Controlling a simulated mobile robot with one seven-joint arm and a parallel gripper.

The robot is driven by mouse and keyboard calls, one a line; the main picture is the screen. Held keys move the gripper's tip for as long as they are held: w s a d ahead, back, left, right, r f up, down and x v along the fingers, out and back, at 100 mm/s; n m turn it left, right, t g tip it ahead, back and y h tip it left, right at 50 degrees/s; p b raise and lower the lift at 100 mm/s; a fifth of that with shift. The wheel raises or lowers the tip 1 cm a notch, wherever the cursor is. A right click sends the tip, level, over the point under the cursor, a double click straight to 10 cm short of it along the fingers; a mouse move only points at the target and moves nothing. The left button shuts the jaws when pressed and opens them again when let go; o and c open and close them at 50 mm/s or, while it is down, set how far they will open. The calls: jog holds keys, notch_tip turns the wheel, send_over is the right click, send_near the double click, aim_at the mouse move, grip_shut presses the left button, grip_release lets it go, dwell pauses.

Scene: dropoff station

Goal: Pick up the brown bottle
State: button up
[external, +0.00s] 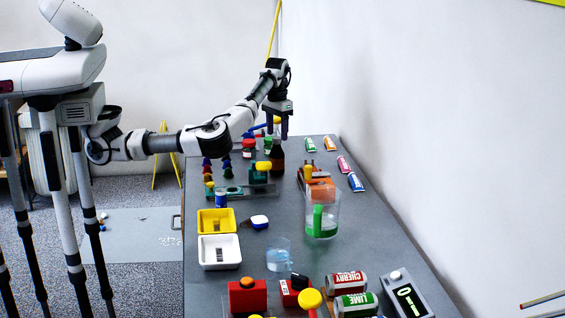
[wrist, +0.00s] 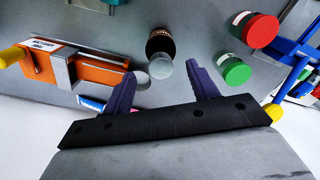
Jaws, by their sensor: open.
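The brown bottle (external: 278,163) stands upright on the grey table, toward its far end. In the wrist view the bottle (wrist: 160,41) is seen from above, dark brown with a round grey cap. My gripper (external: 283,132) is above the bottle, pointing down, with nothing in it. In the wrist view the two purple-grey fingers of my gripper (wrist: 161,72) are spread apart, and the bottle's cap shows between and just beyond their tips. The gripper appears apart from the bottle.
An orange device (wrist: 85,67) lies left of the bottle in the wrist view. Red (wrist: 259,30) and green (wrist: 237,71) round-topped containers stand to its right, with a blue frame (wrist: 300,50) beyond. Cans, trays and a clear pitcher (external: 324,222) crowd the near table; a wall borders the right.

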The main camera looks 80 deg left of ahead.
aim_at(277, 137)
jog(key=shift+f+p, duration=0.45)
jog(key=shift+f, duration=1.8)
grip_shut()
